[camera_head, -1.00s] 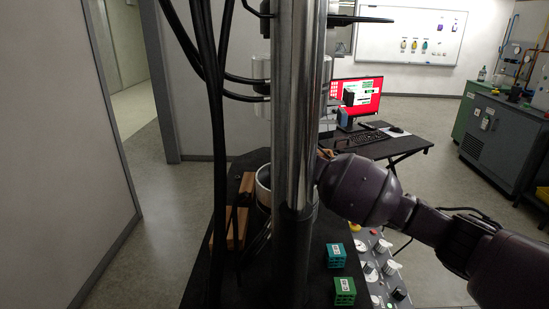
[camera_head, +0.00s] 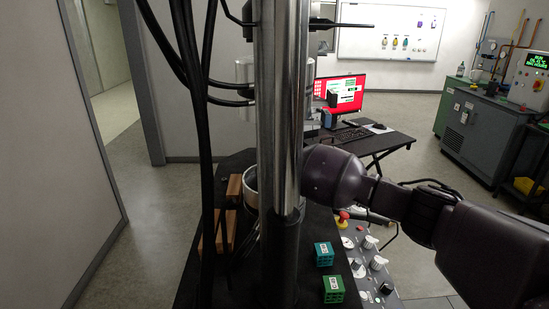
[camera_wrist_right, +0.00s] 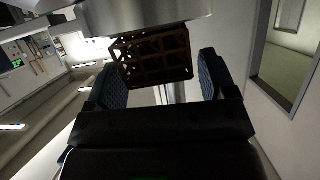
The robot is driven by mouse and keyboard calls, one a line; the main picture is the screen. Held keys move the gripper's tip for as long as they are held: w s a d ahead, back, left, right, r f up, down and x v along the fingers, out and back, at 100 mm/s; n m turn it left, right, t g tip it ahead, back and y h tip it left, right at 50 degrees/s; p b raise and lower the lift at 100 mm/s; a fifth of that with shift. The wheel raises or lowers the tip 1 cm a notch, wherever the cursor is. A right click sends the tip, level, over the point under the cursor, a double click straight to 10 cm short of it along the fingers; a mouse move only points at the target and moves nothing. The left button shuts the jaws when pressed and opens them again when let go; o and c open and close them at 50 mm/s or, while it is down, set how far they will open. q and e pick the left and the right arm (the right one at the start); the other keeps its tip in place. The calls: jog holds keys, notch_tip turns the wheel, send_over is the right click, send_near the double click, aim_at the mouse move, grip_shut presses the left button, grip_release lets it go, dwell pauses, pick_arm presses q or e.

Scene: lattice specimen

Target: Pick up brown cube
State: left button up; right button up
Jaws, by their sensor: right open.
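The brown cube (camera_wrist_right: 152,57) is a dark open lattice block in the right wrist view. It lies between and slightly beyond the two blue padded fingers of my right gripper (camera_wrist_right: 160,75). The fingers are apart, with a clear gap on the cube's right side; whether the left finger touches it I cannot tell. In the head view my right arm reaches in from the right to behind the metal column, which hides the gripper and the brown cube. My left gripper is not in view.
A shiny metal column (camera_head: 278,120) and black cables stand in front. A metal part (camera_wrist_right: 145,17) borders the cube in the wrist view. A teal cube (camera_head: 323,254) and a green cube (camera_head: 333,290) sit by a control panel (camera_head: 370,262). Brown blocks (camera_head: 220,232) lie left of the column.

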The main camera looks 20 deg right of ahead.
jog(key=shift+w+d+f, duration=0.15)
jog(key=shift+w, duration=0.25)
jog(key=c, duration=1)
